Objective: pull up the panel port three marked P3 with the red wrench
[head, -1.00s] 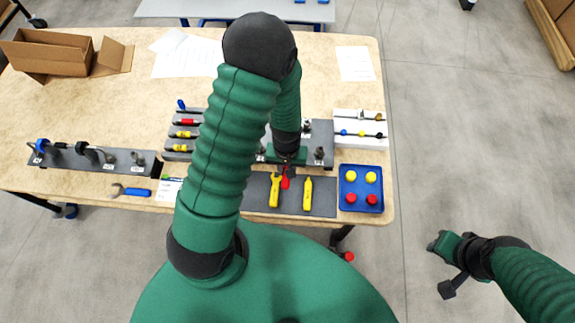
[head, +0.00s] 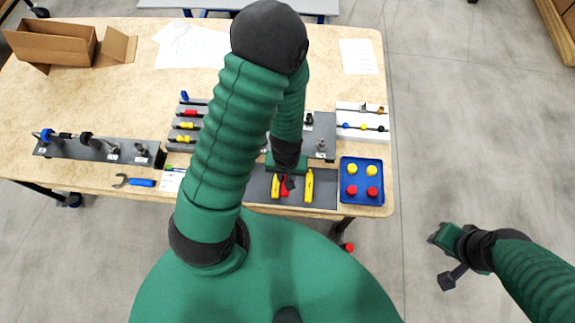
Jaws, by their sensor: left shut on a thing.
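My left gripper (head: 287,180) is shut on the red wrench (head: 284,189), over the dark tool mat at the table's front edge. The gripper hides part of the wrench; its exact height above the mat cannot be told. The grey port panel (head: 325,130) lies just behind, with dark fittings on its right part. My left arm covers its left part, and the P3 label cannot be made out. My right gripper (head: 442,238) hangs empty beyond the table's right edge, too small to tell open from shut.
The dark mat (head: 325,192) also bears a yellow wrench (head: 275,187) and a yellow tool (head: 308,187). A blue tray (head: 347,203) with red and yellow caps is on the right. A blue wrench (head: 141,182) and another fitting panel (head: 128,149) are on the left.

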